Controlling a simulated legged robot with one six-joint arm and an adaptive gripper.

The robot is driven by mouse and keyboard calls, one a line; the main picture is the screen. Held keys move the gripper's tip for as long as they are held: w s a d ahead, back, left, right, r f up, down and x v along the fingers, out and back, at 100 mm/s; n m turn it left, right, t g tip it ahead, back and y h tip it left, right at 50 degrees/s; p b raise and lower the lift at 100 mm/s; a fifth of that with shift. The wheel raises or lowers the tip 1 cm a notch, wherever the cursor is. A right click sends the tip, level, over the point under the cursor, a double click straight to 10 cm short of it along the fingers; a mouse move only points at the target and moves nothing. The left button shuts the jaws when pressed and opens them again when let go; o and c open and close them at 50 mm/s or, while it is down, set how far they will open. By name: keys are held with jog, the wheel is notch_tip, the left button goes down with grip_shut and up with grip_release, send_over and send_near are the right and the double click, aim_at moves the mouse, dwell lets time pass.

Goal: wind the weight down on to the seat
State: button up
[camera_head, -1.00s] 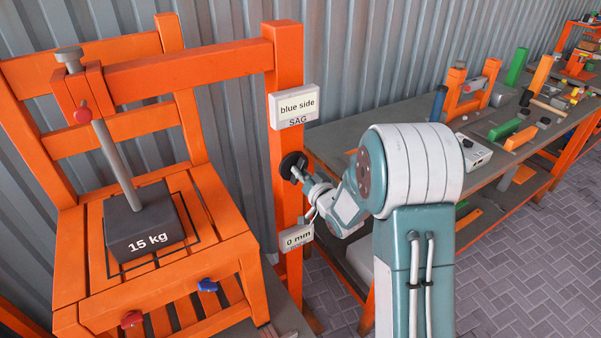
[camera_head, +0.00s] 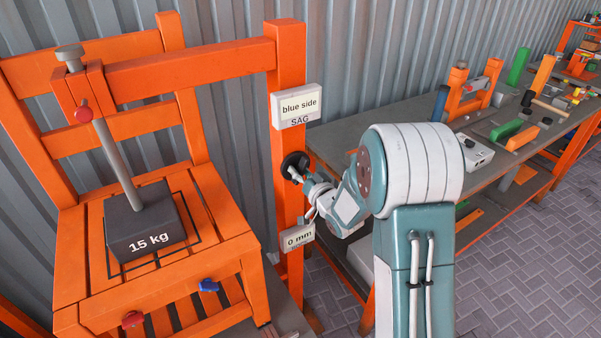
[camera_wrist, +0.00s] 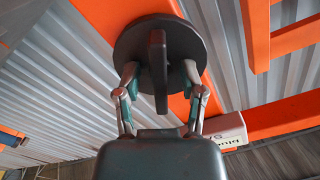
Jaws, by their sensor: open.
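A dark 15 kg weight (camera_head: 140,222) hangs on a grey rod (camera_head: 112,155) under the orange arm, at the slatted orange seat (camera_head: 80,250). I cannot tell whether its underside touches the slats. A black round knob (camera_head: 293,160) is on the orange post. In the wrist view the knob (camera_wrist: 125,45) is a dark disc with a raised bar (camera_wrist: 158,45) across it. My gripper (camera_wrist: 161,78) is open at the knob, one finger on each side of the bar, with gaps visible. It also shows in the head view (camera_head: 297,174).
A "blue side SAG" sign (camera_head: 297,106) is above the knob and a "0 mm" display (camera_head: 298,238) below it. Red (camera_head: 132,319) and blue (camera_head: 208,286) pieces are on the chair front. A cluttered workbench (camera_head: 340,145) stands at right.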

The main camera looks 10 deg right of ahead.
jog(key=v, duration=1.2)
jog(key=s+d+r+g+h, duration=0.1)
jog(key=s+r+g+h, duration=0.45)
jog(key=r+h, duration=0.2)
jog(key=s+a+r+n+g+y, duration=0.1)
jog(key=s+a+g, duration=0.1)
jog(key=s, duration=0.8)
jog(key=s+a+r+g+y, duration=0.1)
jog(key=s+g, duration=0.3)
jog(key=s, duration=0.6)
jog(key=shift+a+r+n, duration=0.4)
jog(key=shift+a+r, duration=0.25)
jog(key=shift+a, duration=0.1)
